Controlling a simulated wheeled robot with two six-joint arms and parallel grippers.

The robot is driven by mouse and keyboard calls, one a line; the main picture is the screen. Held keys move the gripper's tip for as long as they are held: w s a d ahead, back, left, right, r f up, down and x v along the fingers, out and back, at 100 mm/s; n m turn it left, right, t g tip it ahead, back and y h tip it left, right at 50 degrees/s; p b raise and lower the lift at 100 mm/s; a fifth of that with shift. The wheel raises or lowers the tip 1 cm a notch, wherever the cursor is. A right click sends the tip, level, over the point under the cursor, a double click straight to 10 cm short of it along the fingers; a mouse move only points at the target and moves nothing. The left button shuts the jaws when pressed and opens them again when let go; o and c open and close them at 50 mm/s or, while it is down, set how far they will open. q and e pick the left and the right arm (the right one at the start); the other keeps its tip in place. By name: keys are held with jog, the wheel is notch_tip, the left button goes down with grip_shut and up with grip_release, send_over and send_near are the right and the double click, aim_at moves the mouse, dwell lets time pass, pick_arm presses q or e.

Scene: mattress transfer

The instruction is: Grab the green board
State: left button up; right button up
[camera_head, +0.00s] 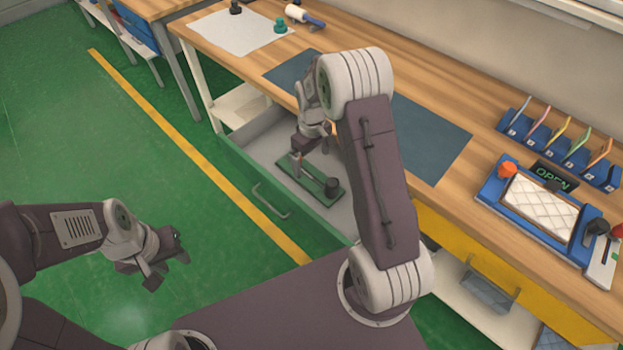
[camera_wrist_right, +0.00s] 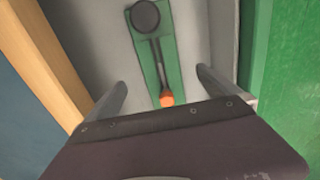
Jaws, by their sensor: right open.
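The green board (camera_head: 311,187) lies flat in an open drawer with a green front. It also shows in the right wrist view (camera_wrist_right: 170,52), where it carries a round black knob and a dark lever with an orange tip. My right gripper (camera_head: 313,148) is above the board inside the drawer's outline. In the right wrist view its fingers (camera_wrist_right: 160,90) are spread, one on each side of the board's near end, with nothing between them gripped. My left gripper (camera_head: 168,270) is at the lower left over the floor, its fingers apart and empty.
The drawer's green front (camera_head: 270,198) and grey walls surround the board. The wooden bench top (camera_head: 455,85) overhangs its back side. A blue fixture with a white quilted pad (camera_head: 540,207) and a blue rack (camera_head: 560,150) stand at right.

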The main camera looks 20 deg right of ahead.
aim_at(312, 178)
jog(key=f, duration=0.3)
jog(key=shift+w+d+f, duration=0.1)
jog(key=shift+d+f, duration=0.15)
jog(key=f, duration=0.5)
jog(key=shift+a+b, duration=0.2)
jog(key=shift+b, duration=0.1)
jog(key=c, duration=1.8)
jog(key=shift+c, duration=0.2)
jog(key=shift+r, duration=0.15)
